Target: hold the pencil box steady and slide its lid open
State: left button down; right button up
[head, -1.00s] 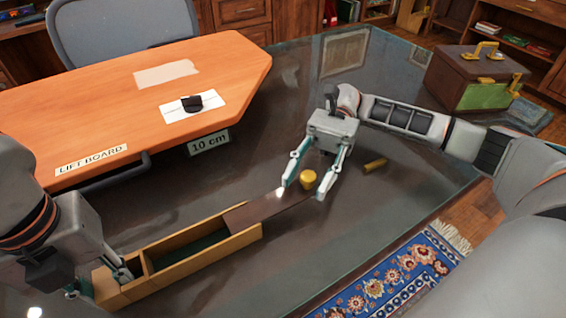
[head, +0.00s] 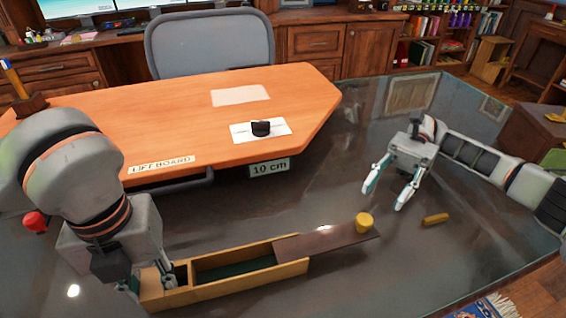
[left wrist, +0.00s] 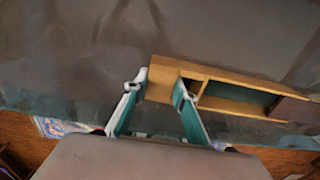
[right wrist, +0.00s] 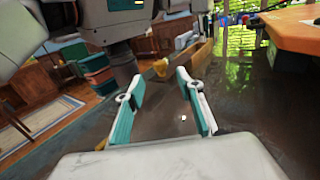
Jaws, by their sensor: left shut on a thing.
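The pencil box (head: 240,286) is a long, narrow wooden box with a dark green inside, lying on the glossy dark desk. Its brown lid (head: 322,243) is slid well out past the box's right end, baring much of the inside. A yellow knob (head: 364,223) stands on the lid's outer end. My left gripper (head: 151,284) is shut on the box's left end; the left wrist view shows its fingers (left wrist: 157,100) on either side of that end. My right gripper (head: 386,195) is open and empty, apart from the knob, up and right of it. The knob also shows in the right wrist view (right wrist: 161,67).
A small yellow cylinder (head: 435,219) lies on the desk right of the knob. The orange lift board (head: 200,130) with a 10 cm sign (head: 268,168) stands behind the box. The desk is clear between my right gripper and the board.

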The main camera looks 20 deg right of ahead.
jog(key=shift+v, duration=1)
pick_arm(q)
jog(key=c, duration=1.6)
grip_release()
